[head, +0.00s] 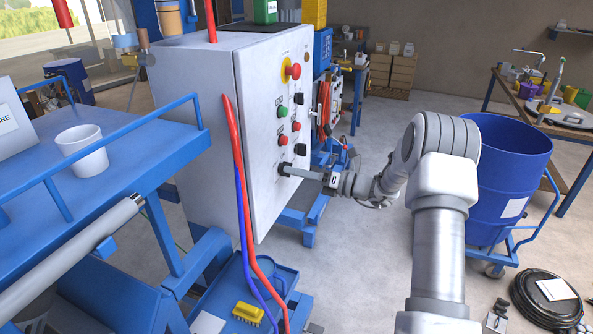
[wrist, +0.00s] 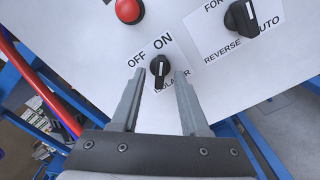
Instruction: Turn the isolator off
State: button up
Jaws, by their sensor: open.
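The isolator is a small black rotary knob (wrist: 160,68) on a white label plate on the light grey cabinet door. Its white mark points up in the wrist view, toward the word ON; OFF is to the left. The word ISOLATOR below is partly hidden by the knob and a finger. My gripper (wrist: 161,76) is open, its fingertips on either side of the knob with gaps visible; contact cannot be told. In the head view, my gripper (head: 284,170) is at the lowest row of controls on the cabinet door (head: 255,130), covering much of the knob.
Above are a black forward/reverse selector (wrist: 240,17), a red button (wrist: 128,10) and a red emergency stop (head: 293,71). Red and blue hoses (head: 238,160) hang left of the door front. A blue drum (head: 505,175) stands right of my arm. Floor is clear between them.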

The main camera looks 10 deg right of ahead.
jog(key=shift+a, duration=0.1)
grip_shut()
jog(key=shift+f+n+b, duration=0.1)
jog(key=shift+n+b, duration=0.2)
jog(key=shift+b, duration=0.1)
jog(key=n+b, duration=1.5)
jog(key=b, duration=0.2)
jog(key=shift+w+b, duration=0.15)
jog(key=shift+b, duration=0.2)
jog(key=shift+n, duration=0.3)
